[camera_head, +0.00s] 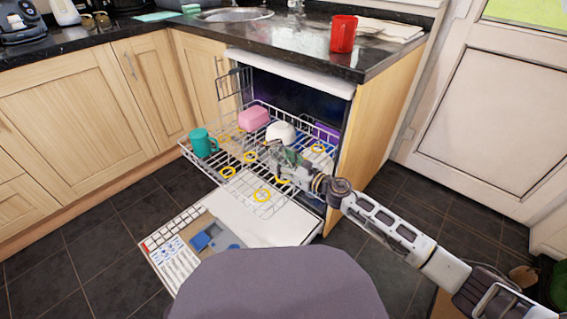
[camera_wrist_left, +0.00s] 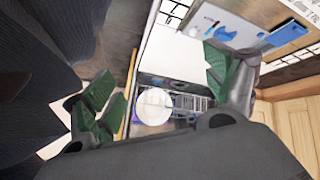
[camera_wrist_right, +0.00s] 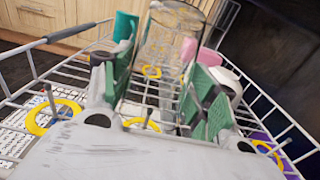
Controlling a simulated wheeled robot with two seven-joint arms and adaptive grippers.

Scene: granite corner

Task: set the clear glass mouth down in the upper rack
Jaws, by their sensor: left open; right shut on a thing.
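The clear glass (camera_wrist_right: 172,30) is between the green fingers of my right gripper (camera_wrist_right: 160,72) in the right wrist view. My right gripper is shut on it. I cannot tell which end is the mouth. In the head view my right gripper (camera_head: 280,152) is over the right part of the white wire upper rack (camera_head: 222,160), which is pulled out. The glass is hard to make out there. My left gripper (camera_wrist_left: 157,88) is open with its fingers wide apart and nothing held; it is outside the head view.
On the rack are a teal mug (camera_head: 203,143) at left, a pink item (camera_head: 254,117) at the back, a white item (camera_head: 281,132) beside my right gripper, and several yellow rings (camera_head: 262,195). The dishwasher door (camera_head: 255,222) is open below. A red mug (camera_head: 343,34) stands on the counter.

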